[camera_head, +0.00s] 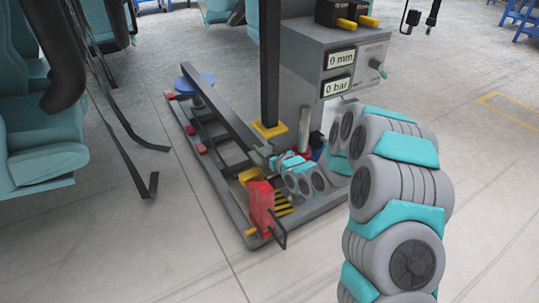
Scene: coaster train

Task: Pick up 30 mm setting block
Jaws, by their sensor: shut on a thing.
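My gripper (268,158) is at the end of my grey and teal arm, low over the long grey test rig (218,185). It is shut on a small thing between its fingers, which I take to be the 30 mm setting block. That thing is too small and too covered to make out its shape or any marking. I cannot tell whether it touches the rig. A yellow block (248,175) is just left of and below the gripper.
A dark upright post with a yellow foot (270,130) stands just behind the gripper. A red lever unit (262,208) stands in front. A grey console (335,65) reads 0 mm and 0 bar. Train seats (40,140) and hanging straps are at left.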

